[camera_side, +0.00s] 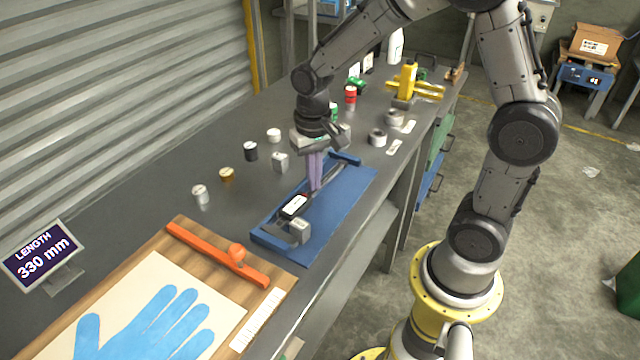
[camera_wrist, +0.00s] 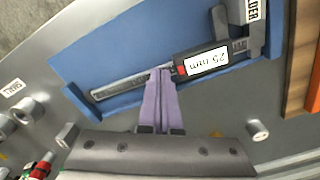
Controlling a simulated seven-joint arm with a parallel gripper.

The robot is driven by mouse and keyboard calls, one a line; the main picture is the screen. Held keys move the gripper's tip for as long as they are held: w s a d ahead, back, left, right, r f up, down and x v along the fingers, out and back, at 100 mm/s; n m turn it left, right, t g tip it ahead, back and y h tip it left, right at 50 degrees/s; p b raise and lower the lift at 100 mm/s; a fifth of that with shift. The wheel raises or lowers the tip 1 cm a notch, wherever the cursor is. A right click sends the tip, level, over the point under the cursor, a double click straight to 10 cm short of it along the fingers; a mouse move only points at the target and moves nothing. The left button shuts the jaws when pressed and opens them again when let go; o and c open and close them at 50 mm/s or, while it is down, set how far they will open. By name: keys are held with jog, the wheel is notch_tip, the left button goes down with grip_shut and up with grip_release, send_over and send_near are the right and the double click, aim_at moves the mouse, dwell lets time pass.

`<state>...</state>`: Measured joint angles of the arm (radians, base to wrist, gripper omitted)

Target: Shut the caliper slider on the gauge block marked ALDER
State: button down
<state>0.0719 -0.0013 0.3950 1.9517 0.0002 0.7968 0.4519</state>
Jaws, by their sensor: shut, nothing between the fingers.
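The caliper lies on a blue tray (camera_side: 345,205), its grey beam (camera_wrist: 120,86) running lengthwise. My gripper (camera_side: 315,188) is shut and empty. Its purple fingertips (camera_wrist: 160,73) are at the beam, beside the display's red end.
Another grey block (camera_side: 280,162) and several small jars stand behind the tray. Grey rings (camera_side: 377,138) and a yellow fixture (camera_side: 408,82) are farther along the bench.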

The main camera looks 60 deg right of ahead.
notch_tip(320, 180, up, 7)
jog(key=shift+r, duration=0.15)
dwell(0.7)
jog(key=s+a+r+n+t, duration=0.1)
jog(key=s+a+r+t, duration=0.15)
jog(key=s+r, duration=0.5)
jog(key=s+f+n+t, duration=0.1)
jog(key=s+n+t, duration=0.2)
jog(key=s+n, duration=0.2)
jog(key=s, duration=0.3)
jog(key=shift+s+f, duration=0.25)
jog(key=shift+f, duration=0.15)
jog(key=shift+d, duration=0.1)
dwell(0.9)
